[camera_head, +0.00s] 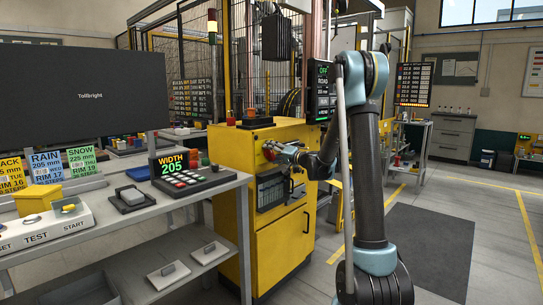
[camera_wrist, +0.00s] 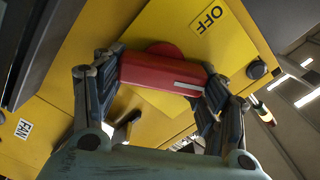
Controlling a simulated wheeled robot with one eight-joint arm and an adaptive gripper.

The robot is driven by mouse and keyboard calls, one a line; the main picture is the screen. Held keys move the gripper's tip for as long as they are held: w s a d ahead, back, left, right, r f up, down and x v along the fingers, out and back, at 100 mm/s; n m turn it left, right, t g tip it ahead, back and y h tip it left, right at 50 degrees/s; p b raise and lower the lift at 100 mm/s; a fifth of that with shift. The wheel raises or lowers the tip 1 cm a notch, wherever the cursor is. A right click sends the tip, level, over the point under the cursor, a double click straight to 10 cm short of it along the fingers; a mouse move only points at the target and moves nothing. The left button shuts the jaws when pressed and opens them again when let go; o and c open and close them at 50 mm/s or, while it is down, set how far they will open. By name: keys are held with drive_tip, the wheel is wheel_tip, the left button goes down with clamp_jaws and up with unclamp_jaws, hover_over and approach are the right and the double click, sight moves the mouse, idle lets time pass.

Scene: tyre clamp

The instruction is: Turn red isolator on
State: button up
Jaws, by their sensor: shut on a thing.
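The red isolator shows in the wrist view as a red bar-shaped handle (camera_wrist: 160,72) with a white line near its right end. It sits on a yellow plate marked OFF (camera_wrist: 210,17). The white line does not point straight at the OFF word. My gripper (camera_wrist: 163,78) has its two fingers closed on both ends of the handle. In the head view the red isolator (camera_head: 268,152) is on the front of the yellow cabinet (camera_head: 283,245), partly hidden by my gripper (camera_head: 277,148).
A black display (camera_head: 320,92) beside the cabinet reads OFF and ROAD. A bench (camera_head: 110,220) with a keypad reading WIDTH 205 (camera_head: 185,172) stands left of the cabinet. A FAN label (camera_wrist: 23,129) and a black knob (camera_wrist: 257,69) are near the handle.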

drive_tip(key=m, duration=0.5)
drive_tip(key=shift+w+d+f+m, duration=0.25)
drive_tip(key=shift+f+m, duration=0.05)
drive_tip(key=shift+m, duration=0.1)
idle(0.4)
drive_tip(key=o, duration=1.1)
drive_tip(key=shift+f, duration=0.1)
drive_tip(key=shift+a, duration=0.1)
drive_tip(key=shift+s, duration=0.1)
drive_tip(key=v, duration=1.2)
